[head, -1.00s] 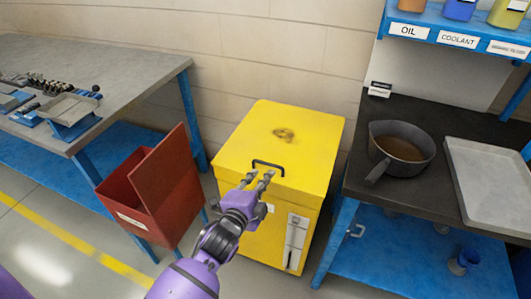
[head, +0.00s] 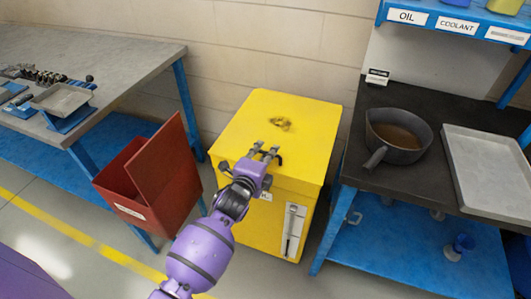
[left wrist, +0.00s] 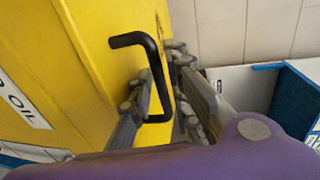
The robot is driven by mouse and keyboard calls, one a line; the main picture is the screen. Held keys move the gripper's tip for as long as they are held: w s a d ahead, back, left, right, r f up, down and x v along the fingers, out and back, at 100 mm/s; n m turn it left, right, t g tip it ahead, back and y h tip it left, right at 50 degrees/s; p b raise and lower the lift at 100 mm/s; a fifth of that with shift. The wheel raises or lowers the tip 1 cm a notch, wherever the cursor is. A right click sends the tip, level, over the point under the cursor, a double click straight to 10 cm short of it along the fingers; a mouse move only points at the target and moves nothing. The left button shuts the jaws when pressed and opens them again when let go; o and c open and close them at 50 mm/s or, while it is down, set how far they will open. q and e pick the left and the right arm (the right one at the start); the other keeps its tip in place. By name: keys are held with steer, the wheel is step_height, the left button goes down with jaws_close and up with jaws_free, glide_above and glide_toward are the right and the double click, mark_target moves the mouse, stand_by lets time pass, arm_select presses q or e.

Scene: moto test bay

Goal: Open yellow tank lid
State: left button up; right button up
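The yellow tank (head: 285,130) stands on the floor between two benches, its lid (head: 262,112) down. The lid has a dark stain on top. A black bar handle (left wrist: 134,40) sits on the yellow surface in the left wrist view; in the head view my gripper mostly covers it. My left gripper (head: 264,150) is at the lid's front edge. In the left wrist view its fingers (left wrist: 162,65) are apart, with the handle's bar between them. I cannot tell whether they touch it. My right gripper is not in view.
A red bin (head: 150,180) with a raised lid stands left of the tank. A grey workbench (head: 110,70) is at the left. A dark-topped bench (head: 360,170) at the right holds a pan (head: 398,135) and a grey tray (head: 485,170). A wall is behind the tank.

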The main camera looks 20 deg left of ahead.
arm_select(q)
jaws_close()
